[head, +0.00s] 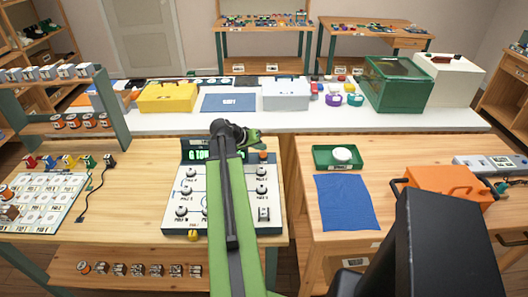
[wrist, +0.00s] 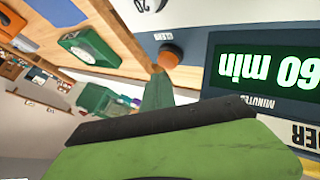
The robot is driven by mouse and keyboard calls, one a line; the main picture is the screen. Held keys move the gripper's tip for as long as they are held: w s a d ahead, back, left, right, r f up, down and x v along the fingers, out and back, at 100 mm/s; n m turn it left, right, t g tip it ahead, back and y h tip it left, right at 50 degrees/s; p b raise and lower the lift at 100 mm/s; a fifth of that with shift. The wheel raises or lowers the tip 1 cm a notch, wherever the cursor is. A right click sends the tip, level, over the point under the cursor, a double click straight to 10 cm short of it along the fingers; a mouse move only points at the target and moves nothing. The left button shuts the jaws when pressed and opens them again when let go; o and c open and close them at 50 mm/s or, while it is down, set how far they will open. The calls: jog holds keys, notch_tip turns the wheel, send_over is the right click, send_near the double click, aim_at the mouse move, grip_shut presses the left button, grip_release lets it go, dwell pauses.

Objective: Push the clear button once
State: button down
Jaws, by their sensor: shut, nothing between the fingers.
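The clear button is a round orange knob (head: 263,155) at the upper right of the white control panel (head: 178,200). In the wrist view the orange button (wrist: 170,55) sits beside an upside-down label. My gripper (head: 256,138) is shut and empty, just beyond the button in the head view. In the wrist view my green fingertip (wrist: 158,76) appears right beside the button. I cannot tell whether they touch. A dark display with green digits (wrist: 266,72) reads 60 min, upside down. My arm hides the panel's middle.
A green tray (head: 323,166) with a white round object, a blue cloth (head: 345,203) and an orange toolbox (head: 445,183) lie on the right table.

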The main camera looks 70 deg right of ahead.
aim_at(261, 154)
jog(key=shift+s+f+b, duration=0.1)
jog(key=shift+f+b, duration=0.35)
jog(key=shift+f, duration=0.25)
dwell(0.5)
jog(key=shift+r+p, duration=0.5)
jog(key=shift+r, duration=0.25)
notch_tip(261, 154, up, 6)
jog(key=p, duration=0.6)
